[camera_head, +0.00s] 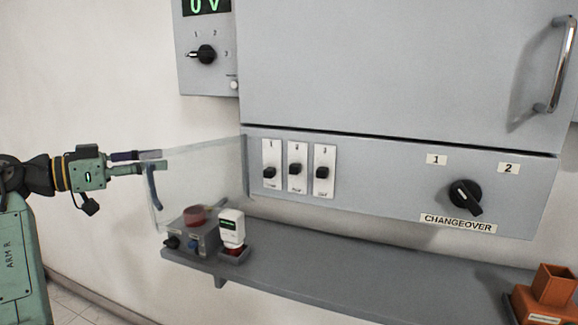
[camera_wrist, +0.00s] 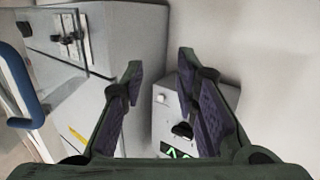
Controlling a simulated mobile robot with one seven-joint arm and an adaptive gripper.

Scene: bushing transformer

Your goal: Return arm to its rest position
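My gripper (camera_head: 160,160) is at the left in the head view, level in front of the pale wall. In the wrist view its two purple-padded fingers (camera_wrist: 160,64) stand apart with nothing between them. The gripper is open and empty. A clear panel (camera_head: 205,165) with a blue handle (camera_head: 153,187) juts out from the left end of the grey cabinet. The fingers are close to the handle's upper end in the head view; I cannot tell whether they touch. In the wrist view the blue handle (camera_wrist: 17,85) is at the left, outside the fingers.
A grey shelf (camera_head: 350,272) below the cabinet (camera_head: 390,70) holds a control box (camera_head: 190,236) and a white meter (camera_head: 231,228). Three switches (camera_head: 297,168) and a changeover knob (camera_head: 466,195) are on the cabinet. An orange holder (camera_head: 545,295) stands at the right. A display box (camera_head: 207,60) hangs above.

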